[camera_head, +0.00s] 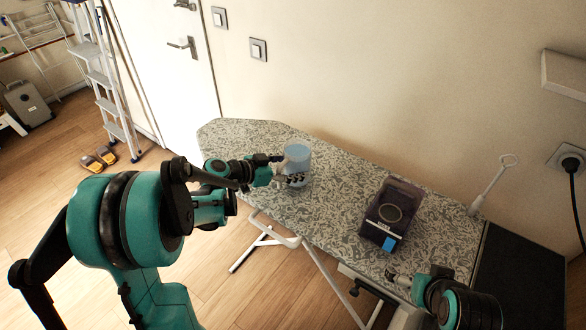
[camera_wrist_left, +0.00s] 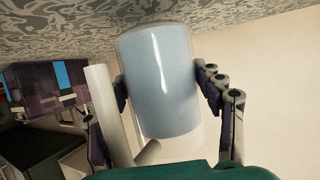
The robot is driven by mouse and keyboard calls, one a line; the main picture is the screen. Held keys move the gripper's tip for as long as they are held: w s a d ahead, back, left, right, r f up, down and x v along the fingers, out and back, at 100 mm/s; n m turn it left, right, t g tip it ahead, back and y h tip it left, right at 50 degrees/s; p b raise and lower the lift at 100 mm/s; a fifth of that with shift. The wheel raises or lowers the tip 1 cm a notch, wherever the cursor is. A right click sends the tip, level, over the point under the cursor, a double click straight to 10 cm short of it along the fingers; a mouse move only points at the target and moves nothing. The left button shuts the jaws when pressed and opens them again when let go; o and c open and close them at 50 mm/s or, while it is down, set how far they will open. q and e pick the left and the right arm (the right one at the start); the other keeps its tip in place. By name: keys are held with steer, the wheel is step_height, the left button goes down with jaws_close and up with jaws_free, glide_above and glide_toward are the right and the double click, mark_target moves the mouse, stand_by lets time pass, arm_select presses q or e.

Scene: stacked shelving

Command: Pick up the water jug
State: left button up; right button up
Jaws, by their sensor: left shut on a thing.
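The water jug (camera_head: 298,155) is a clear, pale blue-filled cylinder standing on the patterned ironing board (camera_head: 335,215), near its far left part. In the left wrist view the jug (camera_wrist_left: 160,85) fills the middle, with its pale handle (camera_wrist_left: 106,112) to the left. My left gripper (camera_head: 288,172) is shut on the jug, with a finger on either side of it in the left wrist view (camera_wrist_left: 162,88). I cannot tell whether the jug's base is touching the board. My right arm shows at the lower right of the head view, and its gripper (camera_head: 398,277) is small and unclear.
A dark purple box (camera_head: 392,213) with a blue label lies on the board to the right of the jug. A wall stands behind the board. A stepladder (camera_head: 105,85), slippers (camera_head: 98,158) and a grey case (camera_head: 28,104) are at the left on the wooden floor.

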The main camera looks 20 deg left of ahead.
arm_select(q)
steer(key=shift+r+p, duration=0.35)
steer(key=shift+r, duration=0.45)
arm_select(e)
steer(key=shift+r, duration=0.45)
arm_select(q)
steer(key=s+d+r+p, duration=0.3)
steer(key=d+r, duration=0.4)
steer(key=d, duration=0.4)
steer(key=shift+s+p, duration=0.25)
steer(key=shift+p, duration=0.35)
arm_select(e)
steer(key=shift+r, duration=2.1)
arm_select(q)
steer(key=shift+f, duration=0.1)
